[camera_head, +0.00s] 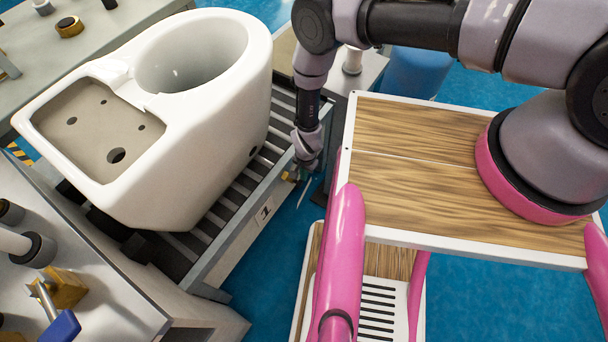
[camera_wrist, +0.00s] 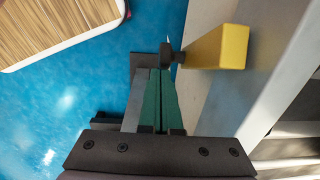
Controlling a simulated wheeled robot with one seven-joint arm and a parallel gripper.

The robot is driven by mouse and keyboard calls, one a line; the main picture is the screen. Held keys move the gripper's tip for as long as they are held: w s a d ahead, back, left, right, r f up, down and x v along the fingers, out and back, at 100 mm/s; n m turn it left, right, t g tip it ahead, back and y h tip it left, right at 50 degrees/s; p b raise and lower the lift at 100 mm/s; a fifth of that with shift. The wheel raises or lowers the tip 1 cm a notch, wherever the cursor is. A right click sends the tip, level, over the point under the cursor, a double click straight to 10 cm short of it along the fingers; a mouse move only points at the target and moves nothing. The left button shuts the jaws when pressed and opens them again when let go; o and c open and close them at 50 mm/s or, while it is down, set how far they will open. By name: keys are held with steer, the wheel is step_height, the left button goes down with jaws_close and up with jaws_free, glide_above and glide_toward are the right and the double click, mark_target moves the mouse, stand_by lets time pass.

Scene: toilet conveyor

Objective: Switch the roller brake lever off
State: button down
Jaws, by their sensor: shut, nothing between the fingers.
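The roller brake lever shows in the wrist view as a yellow block (camera_wrist: 222,47) with a short dark piece (camera_wrist: 170,55) sticking out to the left. It sits on the side rail of the conveyor (camera_head: 235,222). In the head view only a small bit of yellow (camera_head: 291,176) shows beside my gripper (camera_head: 305,186). My gripper (camera_wrist: 153,68) is shut and empty, pointing down along the rail. Its fingertips are right beside the dark piece; I cannot tell whether they touch it. The lever's exact setting is hard to read.
A white toilet (camera_head: 180,110) rests on the conveyor rollers. My wooden-topped base stands to the right, with a narrow strip of blue floor (camera_head: 275,275) between it and the conveyor. A workbench (camera_head: 90,275) with clamps is at the lower left.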

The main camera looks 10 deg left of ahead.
steer(key=shift+s+a+f, duration=0.2)
steer(key=shift+s+f, duration=0.3)
steer(key=shift+f, duration=0.05)
steer(key=shift+s+a+f, duration=0.15)
steer(key=shift+s+f, duration=0.3)
steer(key=shift+f, duration=0.05)
step_height(320, 180, up, 11)
steer(key=shift+d, duration=0.3)
steer(key=shift+s+f, duration=0.1)
